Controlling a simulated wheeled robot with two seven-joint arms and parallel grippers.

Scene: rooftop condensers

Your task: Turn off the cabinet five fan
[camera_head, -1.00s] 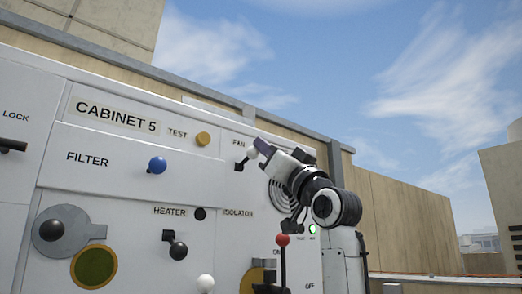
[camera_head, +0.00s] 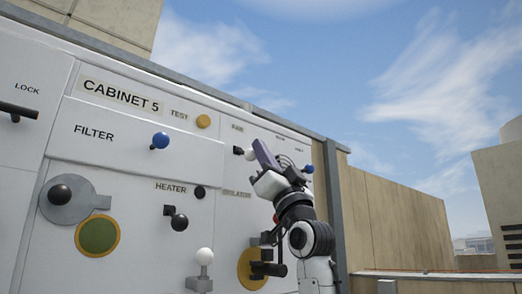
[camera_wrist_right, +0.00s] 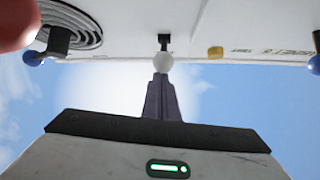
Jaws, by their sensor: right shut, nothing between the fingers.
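The cabinet five panel (camera_head: 130,175) fills the left of the head view. Its fan switch is a short black lever with a white ball knob (camera_head: 250,154), below the small FAN label. The lever sticks out roughly level. In the right wrist view the white ball (camera_wrist_right: 164,62) stands at the tips of my right gripper (camera_wrist_right: 160,82). My right gripper (camera_head: 261,150) is shut and empty, right beside the ball; whether they touch I cannot tell. My left gripper is out of view.
Around the fan switch are a yellow test knob (camera_head: 203,121), a blue filter knob (camera_head: 160,141), a black heater lever (camera_head: 177,218) and another blue knob (camera_head: 309,168). A red ball (camera_wrist_right: 15,20) is close in the right wrist view. Open sky lies right of the cabinet.

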